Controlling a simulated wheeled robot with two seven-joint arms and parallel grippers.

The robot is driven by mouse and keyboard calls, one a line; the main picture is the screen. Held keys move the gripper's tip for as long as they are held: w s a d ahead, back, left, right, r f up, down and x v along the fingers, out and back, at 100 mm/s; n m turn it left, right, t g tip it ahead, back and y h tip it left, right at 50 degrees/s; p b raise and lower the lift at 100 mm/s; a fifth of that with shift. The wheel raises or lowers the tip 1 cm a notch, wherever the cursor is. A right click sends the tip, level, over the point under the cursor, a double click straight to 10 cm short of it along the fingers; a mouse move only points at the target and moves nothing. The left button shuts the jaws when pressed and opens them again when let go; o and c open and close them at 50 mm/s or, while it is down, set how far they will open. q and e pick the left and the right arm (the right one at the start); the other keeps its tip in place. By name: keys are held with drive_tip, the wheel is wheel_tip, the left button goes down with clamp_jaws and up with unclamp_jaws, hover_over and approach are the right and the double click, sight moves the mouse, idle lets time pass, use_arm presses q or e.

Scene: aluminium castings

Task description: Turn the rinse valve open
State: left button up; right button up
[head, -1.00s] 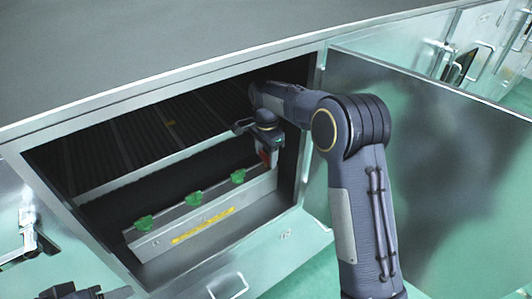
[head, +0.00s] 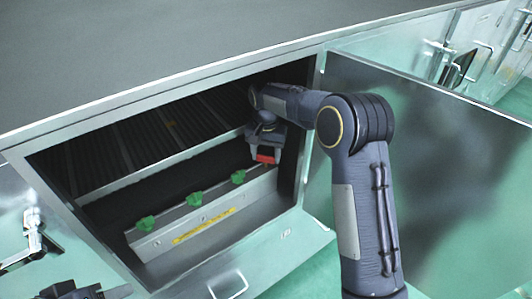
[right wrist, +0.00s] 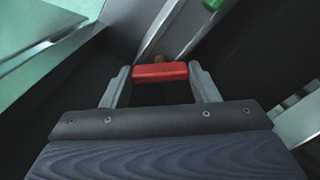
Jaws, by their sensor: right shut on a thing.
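The valve's red handle (head: 265,158) is inside the open cabinet, at the right end of a row of green knobs (head: 194,199). My right gripper (head: 265,155) reaches in from the right and is shut on this handle. In the right wrist view the red handle (right wrist: 160,73) lies crosswise between the two grey fingers, with a small brass-coloured part just behind it. The rest of the valve is hidden behind the handle and gripper. My left gripper (head: 85,291) shows only partly at the bottom left edge, and its fingers are not clear.
The cabinet's metal frame (head: 170,93) surrounds the opening closely. A large open door panel (head: 440,160) stands to the right of my right arm. A ledge with a yellow label (head: 204,226) carries the green knobs. A slatted dark rack fills the space above.

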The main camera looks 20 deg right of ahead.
sight(266, 156)
drive_tip(key=n, duration=0.5)
drive_tip(key=shift+n, duration=0.3)
drive_tip(key=shift+n+p, duration=0.35)
drive_tip(key=shift+n, duration=1.85)
drive_tip(key=o, duration=1)
wheel_tip(266, 156, up, 8)
drive_tip(key=shift+f+b, duration=0.1)
drive_tip(key=shift+b, duration=0.45)
